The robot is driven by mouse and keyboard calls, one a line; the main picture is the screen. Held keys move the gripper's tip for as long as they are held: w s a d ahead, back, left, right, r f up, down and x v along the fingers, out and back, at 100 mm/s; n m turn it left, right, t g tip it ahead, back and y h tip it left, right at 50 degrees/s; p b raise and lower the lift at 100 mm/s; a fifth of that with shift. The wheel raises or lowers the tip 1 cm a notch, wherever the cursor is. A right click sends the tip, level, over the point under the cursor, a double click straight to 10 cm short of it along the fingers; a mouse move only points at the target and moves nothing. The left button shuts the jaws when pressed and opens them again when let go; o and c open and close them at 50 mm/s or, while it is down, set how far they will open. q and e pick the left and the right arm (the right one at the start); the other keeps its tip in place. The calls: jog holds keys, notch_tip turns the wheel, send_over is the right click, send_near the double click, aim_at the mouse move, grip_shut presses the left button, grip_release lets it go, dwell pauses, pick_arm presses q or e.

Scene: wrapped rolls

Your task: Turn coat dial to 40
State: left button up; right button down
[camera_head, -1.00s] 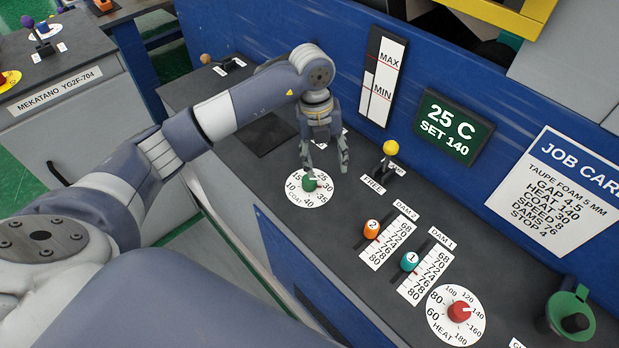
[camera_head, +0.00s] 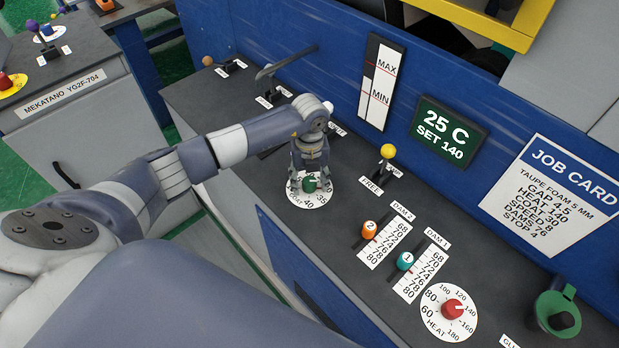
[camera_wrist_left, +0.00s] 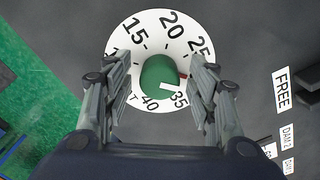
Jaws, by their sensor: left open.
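The coat dial (camera_head: 303,200) is a round white scale plate with a green knob (camera_head: 310,184) at its centre, on the dark console top. In the left wrist view the green knob (camera_wrist_left: 157,72) has a white pointer mark directed close to 35, with 40 beside it. A small red mark lies just above the pointer, near the knob's right side. My left gripper (camera_head: 311,180) is over the dial, pointing down. In the wrist view its open fingers (camera_wrist_left: 160,78) stand on both sides of the knob, apart from it, and cover part of the scale. My right gripper is not in view.
The yellow-knobbed lever (camera_head: 388,152) stands right of the dial. The orange slider (camera_head: 369,229), teal slider (camera_head: 405,261) and red heat knob (camera_head: 452,309) are nearer the front right. The blue panel (camera_head: 345,70) rises behind.

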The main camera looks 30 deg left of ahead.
pick_arm(q)
jog(key=shift+f, duration=0.1)
jog(key=c, duration=1.1)
